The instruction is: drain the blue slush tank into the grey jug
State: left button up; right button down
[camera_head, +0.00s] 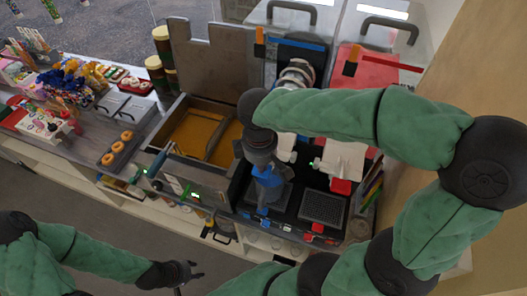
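The slush machine has two clear tanks at the back right. The left one holds dark contents under a blue strip (297,42), and the right one holds red slush (366,80). My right gripper (268,182) points down in front of the left tank, over the left drip tray. A blue part shows at its fingers; whether it grips this is unclear. The tap behind it is largely hidden by my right arm. My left gripper (194,271) is low in front of the counter, away from the machine, with its fingers apart and empty. I cannot make out the grey jug for certain.
A fryer with amber oil (197,135) stands left of the machine. A tray of doughnuts (118,147) and cluttered sweets lie further left. The right drip tray (323,207) is bare. Red tags (318,228) sit on the front edge. Grey floor is free before the counter.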

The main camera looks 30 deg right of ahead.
pick_arm(q)
jog(key=shift+r, duration=0.15)
pick_arm(e)
jog(key=shift+r, duration=0.15)
dwell(0.5)
pick_arm(q)
jog(key=shift+r+p, duration=0.55)
jog(key=shift+p, duration=0.2)
pick_arm(e)
jog(key=shift+r, duration=0.75)
jog(key=shift+r+p, duration=0.3)
notch_tip(320, 180, up, 4)
jog(key=p, duration=0.3)
jog(key=shift+a+r, duration=0.1)
jog(key=shift+r, duration=0.05)
pick_arm(q)
jog(key=r, duration=0.1)
jog(key=s+r, duration=0.1)
jog(key=r, duration=0.1)
jog(key=shift+s+d+r, duration=0.15)
jog(key=shift+s+r, duration=0.05)
jog(key=shift+s, duration=0.05)
pick_arm(e)
notch_tip(320, 180, up, 9)
jog(key=shift+s, duration=0.15)
jog(key=shift+a, duration=0.1)
